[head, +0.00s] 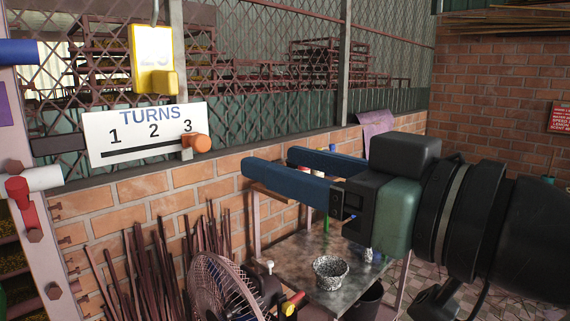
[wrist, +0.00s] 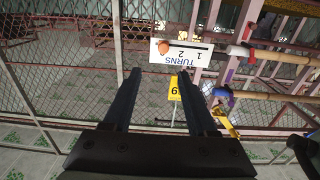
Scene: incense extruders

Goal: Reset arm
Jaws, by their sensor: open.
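My gripper (head: 268,170) is raised in front of the brick wall, its two blue fingers pointing left. The fingers are apart with nothing between them. In the wrist view my gripper (wrist: 158,74) shows the same two parallel fingers, spread and empty. A white TURNS sign (head: 146,134) marked 1, 2 and 3 is to the left of the fingertips, with an orange knob (head: 201,143) at the 3 end of its black line. The sign also shows upside down in the wrist view (wrist: 181,52), beyond the fingertips. The fingers touch nothing that I can see.
A yellow box (head: 153,60) hangs above the sign. Below my gripper are a metal table (head: 303,262) with a speckled bowl (head: 330,272), a fan (head: 220,290) and a bundle of dark sticks (head: 150,275). A mesh fence (head: 255,60) tops the brick wall.

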